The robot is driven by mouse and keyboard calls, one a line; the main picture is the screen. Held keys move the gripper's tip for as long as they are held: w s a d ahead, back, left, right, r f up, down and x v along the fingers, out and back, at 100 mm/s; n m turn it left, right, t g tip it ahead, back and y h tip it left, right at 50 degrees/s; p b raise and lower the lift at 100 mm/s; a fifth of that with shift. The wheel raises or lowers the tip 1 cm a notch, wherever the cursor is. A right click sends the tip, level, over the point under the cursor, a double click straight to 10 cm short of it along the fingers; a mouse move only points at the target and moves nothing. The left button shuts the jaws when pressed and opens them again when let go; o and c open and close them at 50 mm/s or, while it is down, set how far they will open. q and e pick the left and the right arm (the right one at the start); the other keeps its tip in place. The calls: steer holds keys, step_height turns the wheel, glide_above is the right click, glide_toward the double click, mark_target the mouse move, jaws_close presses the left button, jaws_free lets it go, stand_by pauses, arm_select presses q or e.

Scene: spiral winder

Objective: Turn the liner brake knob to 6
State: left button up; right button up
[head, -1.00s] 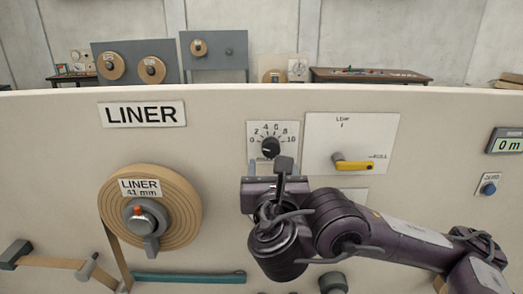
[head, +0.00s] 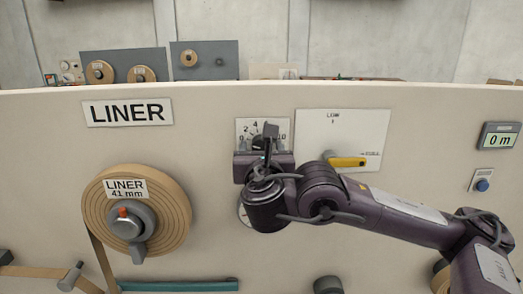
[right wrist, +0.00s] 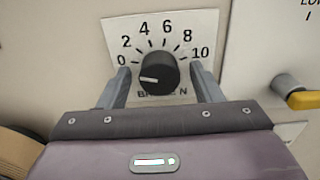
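The liner brake knob (right wrist: 158,72) is round and black on a white dial plate (right wrist: 120,28) marked 0 to 10. Its white mark points left, near the 0 side. In the head view the dial plate (head: 243,126) is mostly covered by my right gripper (head: 264,145), and the knob is hard to make out. In the right wrist view my right gripper (right wrist: 161,68) is open, with one finger left and one right of the knob and gaps showing. Contact with the knob is not visible. My left gripper is not in view.
A yellow handle (head: 347,162) on a white panel (head: 320,130) is close right of my right gripper. The liner roll (head: 95,213) is to the left, below the LINER sign (head: 127,112). A length display (head: 499,141) and blue button (head: 482,185) are far right.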

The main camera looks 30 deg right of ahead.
steer(key=c, duration=1)
steer(key=shift+o, duration=0.2)
steer(key=shift+f, duration=0.1)
steer(key=shift+m+b, duration=5.3)
steer(key=shift+m, duration=3.5)
steer(key=o, duration=1)
